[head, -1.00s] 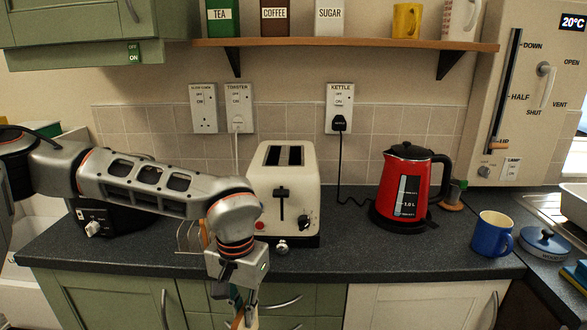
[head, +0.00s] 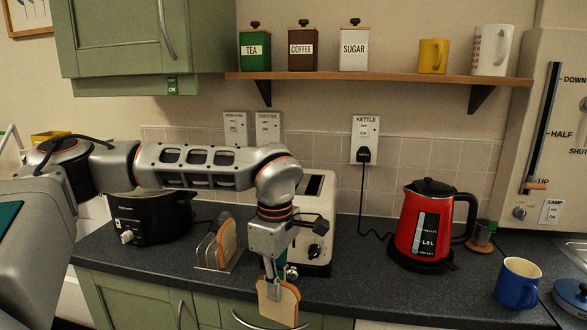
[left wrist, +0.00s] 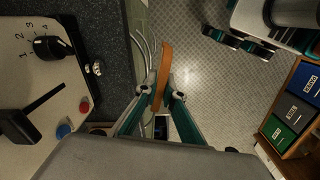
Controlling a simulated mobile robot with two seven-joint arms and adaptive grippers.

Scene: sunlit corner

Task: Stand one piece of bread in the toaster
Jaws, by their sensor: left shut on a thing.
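My left gripper (head: 268,283) is shut on a slice of bread (head: 284,304), which hangs upright below it in front of the counter edge. In the left wrist view the slice (left wrist: 163,72) shows edge-on between the fingertips (left wrist: 160,94). The cream toaster (head: 322,200) stands on the counter behind the gripper. My left arm hides its left side and part of its top, so its slots do not show clearly. The toaster's front (left wrist: 35,85), with lever and dial, shows at the left of the wrist view. My right gripper is not in view.
A wire rack (head: 205,255) holding bread (head: 228,240) stands left of the toaster. A black slow cooker (head: 158,222) is farther left. A red kettle (head: 412,225) and blue mug (head: 517,285) stand to the right. A shelf (head: 390,78) with canisters hangs above.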

